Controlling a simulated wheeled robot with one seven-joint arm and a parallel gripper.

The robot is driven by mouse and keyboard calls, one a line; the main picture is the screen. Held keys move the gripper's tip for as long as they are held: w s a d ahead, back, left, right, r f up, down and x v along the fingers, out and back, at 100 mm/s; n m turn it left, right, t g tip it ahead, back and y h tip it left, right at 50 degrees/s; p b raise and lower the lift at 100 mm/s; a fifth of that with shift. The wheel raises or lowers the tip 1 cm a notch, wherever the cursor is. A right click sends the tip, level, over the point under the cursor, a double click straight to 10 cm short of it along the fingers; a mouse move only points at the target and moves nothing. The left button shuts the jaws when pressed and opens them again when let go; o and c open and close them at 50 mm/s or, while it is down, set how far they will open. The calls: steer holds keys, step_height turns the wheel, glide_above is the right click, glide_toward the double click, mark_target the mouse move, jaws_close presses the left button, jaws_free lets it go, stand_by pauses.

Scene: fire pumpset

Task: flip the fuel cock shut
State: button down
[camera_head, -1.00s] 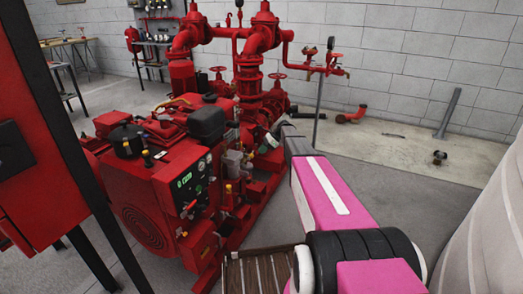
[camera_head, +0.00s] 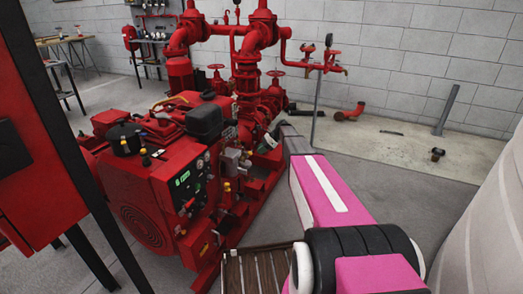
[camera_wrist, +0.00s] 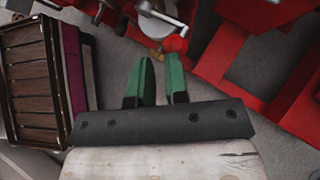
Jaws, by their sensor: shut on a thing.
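The fuel cock shows at the top middle of the wrist view as a pale metal body with a silver lever (camera_wrist: 163,15). A red grip (camera_wrist: 174,45) lies at its lower end, right at my fingertips. In the head view my gripper (camera_head: 268,142) is small, at the right side of the red engine pumpset (camera_head: 165,180). The cock itself cannot be made out clearly there, and the exact lever angle is hard to tell.
A slatted wooden crate (camera_wrist: 30,75) stands left of my gripper in the wrist view. Red frame rails (camera_wrist: 285,100) run along the right. Red pipework (camera_head: 250,75) rises behind the engine. Open concrete floor (camera_head: 400,180) lies to the right.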

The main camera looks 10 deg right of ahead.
steer(key=shift+s+a, duration=0.5)
steer(key=shift+a, duration=0.1)
steer(key=d+f+v, duration=0.2)
steer(key=v, duration=1.2)
steer(key=shift+w+f, duration=0.15)
steer(key=shift+w, duration=0.2)
